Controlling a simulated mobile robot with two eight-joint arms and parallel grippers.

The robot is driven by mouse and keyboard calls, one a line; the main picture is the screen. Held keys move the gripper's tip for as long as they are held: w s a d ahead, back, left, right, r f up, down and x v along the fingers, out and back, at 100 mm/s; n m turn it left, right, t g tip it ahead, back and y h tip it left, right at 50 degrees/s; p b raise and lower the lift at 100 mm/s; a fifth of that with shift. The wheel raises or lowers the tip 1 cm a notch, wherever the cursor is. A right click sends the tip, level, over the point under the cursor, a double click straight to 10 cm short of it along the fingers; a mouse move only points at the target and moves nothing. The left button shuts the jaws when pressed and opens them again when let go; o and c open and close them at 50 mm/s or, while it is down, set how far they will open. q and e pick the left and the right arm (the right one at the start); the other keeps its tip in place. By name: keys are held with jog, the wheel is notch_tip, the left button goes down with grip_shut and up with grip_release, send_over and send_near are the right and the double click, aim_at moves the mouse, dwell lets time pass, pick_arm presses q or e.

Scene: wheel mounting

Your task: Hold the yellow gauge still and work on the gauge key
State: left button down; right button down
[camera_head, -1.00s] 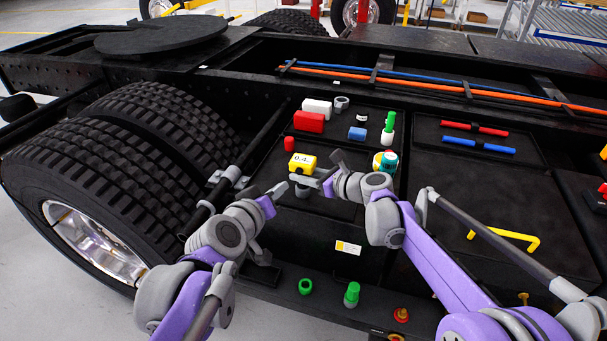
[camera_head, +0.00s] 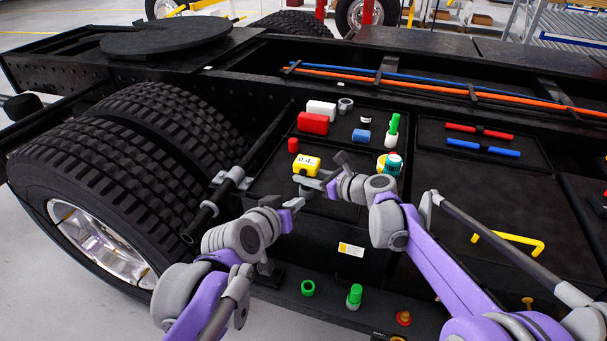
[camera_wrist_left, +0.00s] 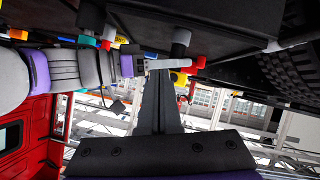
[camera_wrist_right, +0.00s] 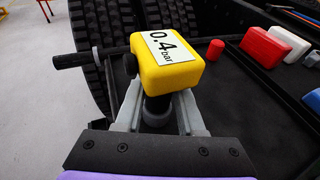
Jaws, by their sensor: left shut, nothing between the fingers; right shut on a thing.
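The yellow gauge (camera_head: 306,163), marked 0.4 bar, stands upright on the dark deck in the head view. It fills the middle of the right wrist view (camera_wrist_right: 167,62). My right gripper (camera_head: 308,182) is shut around the gauge's dark stem (camera_wrist_right: 157,108), just under the yellow body. A small black knob (camera_wrist_right: 129,66) sticks out of the gauge's side; it looks like the gauge key. My left gripper (camera_head: 297,203) is shut and empty, below and slightly left of the gauge in the head view. Its closed fingers (camera_wrist_left: 160,75) show in the left wrist view; I cannot tell whether they touch anything.
A red cylinder (camera_head: 293,144), red block (camera_head: 313,123), white block (camera_head: 321,108) and blue block (camera_head: 361,135) stand behind the gauge. A teal-topped round item (camera_head: 392,163) is to its right. Large tyres (camera_head: 90,165) and a black shaft (camera_head: 208,210) are at left.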

aim_at(303, 173)
pick_arm(q)
notch_tip(303, 173, down, 7)
jog(key=s+d+m+g+y, duration=0.1)
jog(key=s+m+g+y, duration=0.3)
jog(key=m, duration=0.7)
notch_tip(303, 173, up, 6)
jog(key=w+a+m+t+y, duration=0.2)
jog(key=w+m+t+y, duration=0.1)
jog(key=m+t+y, duration=0.1)
jog(key=shift+a+m+t+y, duration=0.3)
jog(key=shift+m+y, duration=0.3)
jog(key=shift+y, duration=0.5)
jog(key=w+d, duration=0.2)
jog(key=w, duration=0.6)
jog(key=shift+w+d, duration=0.2)
jog(key=shift+d, duration=0.2)
jog(key=shift+w, duration=0.1)
jog(key=shift+w+d, duration=0.15)
jog(key=shift+w, duration=0.1)
